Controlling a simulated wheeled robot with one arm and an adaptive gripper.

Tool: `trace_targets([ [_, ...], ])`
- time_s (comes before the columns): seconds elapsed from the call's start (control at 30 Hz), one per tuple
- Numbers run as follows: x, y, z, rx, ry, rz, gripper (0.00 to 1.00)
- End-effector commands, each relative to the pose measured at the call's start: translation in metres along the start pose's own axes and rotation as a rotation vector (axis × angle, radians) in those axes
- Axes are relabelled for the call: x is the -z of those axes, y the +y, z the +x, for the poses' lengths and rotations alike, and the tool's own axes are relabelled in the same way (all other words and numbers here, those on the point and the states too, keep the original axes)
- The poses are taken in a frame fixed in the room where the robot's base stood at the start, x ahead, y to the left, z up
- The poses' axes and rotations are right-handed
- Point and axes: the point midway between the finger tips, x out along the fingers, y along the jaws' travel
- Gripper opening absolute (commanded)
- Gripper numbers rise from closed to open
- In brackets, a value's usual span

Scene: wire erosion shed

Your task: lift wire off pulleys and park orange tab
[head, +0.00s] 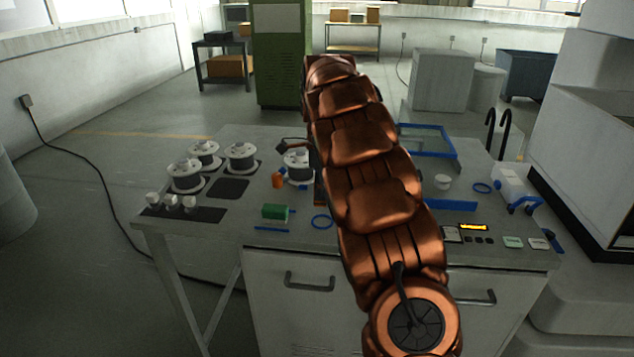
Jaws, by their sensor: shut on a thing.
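My copper-coloured arm reaches over the workbench (360,252) and hides much of its middle. My gripper is not clearly visible; it seems to be behind the arm, so what it holds is hidden. A small orange piece (277,180) is on the bench, left of the arm, beside a white-flanged spool (299,163). A dark hooked part (291,143) shows above that spool, against the arm's edge; I cannot tell what it belongs to. Small white rollers (171,201) stand at the front left. I cannot make out the wire.
More spools (240,156) stand on the left, near an empty dark pad (229,188). A green block (275,212) and a blue ring (322,222) lie left of the arm. A blue frame (428,141) and a lit display (473,227) are on the right. A large machine (590,125) borders the right.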

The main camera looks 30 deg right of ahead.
Motion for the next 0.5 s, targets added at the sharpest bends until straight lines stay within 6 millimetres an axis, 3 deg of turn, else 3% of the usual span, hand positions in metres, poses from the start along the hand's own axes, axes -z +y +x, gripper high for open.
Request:
trace_targets([
  [0.23, 0.008, -0.002, -0.003, 0.001, 0.004, 0.085, 0.00],
  [0.5, 0.007, -0.002, 0.013, 0.002, 0.004, 0.083, 0.00],
])
